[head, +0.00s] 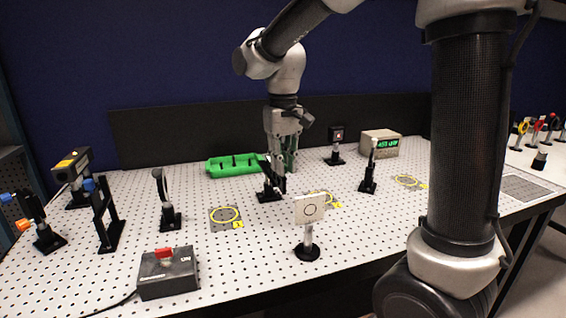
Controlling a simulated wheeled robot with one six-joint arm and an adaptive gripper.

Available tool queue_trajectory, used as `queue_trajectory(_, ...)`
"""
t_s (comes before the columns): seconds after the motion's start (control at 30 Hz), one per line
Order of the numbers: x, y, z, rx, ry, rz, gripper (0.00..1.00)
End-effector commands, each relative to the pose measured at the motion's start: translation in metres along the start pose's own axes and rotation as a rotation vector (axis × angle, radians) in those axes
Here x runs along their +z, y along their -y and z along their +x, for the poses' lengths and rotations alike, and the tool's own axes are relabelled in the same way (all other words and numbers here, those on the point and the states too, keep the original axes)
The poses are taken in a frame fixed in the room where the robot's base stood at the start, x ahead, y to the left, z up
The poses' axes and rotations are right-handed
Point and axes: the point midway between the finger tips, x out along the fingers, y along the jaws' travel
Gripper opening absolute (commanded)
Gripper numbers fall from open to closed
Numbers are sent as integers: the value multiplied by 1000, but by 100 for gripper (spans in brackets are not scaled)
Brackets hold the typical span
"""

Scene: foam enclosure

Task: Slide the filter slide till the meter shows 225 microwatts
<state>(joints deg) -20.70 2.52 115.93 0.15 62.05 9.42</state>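The meter (380,143) is a beige box at the back right of the perforated table. Its green display seems to read about 450 µW, though the digits are small. A black mounted piece (269,194), which looks like the filter slide, stands near the table's middle on a dark base. My gripper (282,168) points down just behind and above it. The fingers overlap the top of the slide in this view. I cannot tell whether they touch it or how far apart they are.
A green tray (232,166) lies behind to the left. A white target card (310,209) stands in front, and a black post mount (369,180) to the right. A switch box (167,272) with a red switch sits front left. Several optics mounts stand at left.

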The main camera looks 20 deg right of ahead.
Motion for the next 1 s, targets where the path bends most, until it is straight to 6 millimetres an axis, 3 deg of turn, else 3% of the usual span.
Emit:
queue_trajectory(0.2, -3, -1, -48, 3, -21, -2, 36)
queue_trajectory(0.23, -3, -2, -55, 5, -20, -2, 41)
queue_trajectory(0.3, -2, -2, -70, 4, -19, -1, 41)
queue_trajectory(0.5, -2, -1, -105, 2, -13, 0, 41)
queue_trajectory(0.7, -1, -1, -119, 2, -9, 0, 41)
queue_trajectory(1.0, 0, 0, -116, 1, -7, 0, 41)
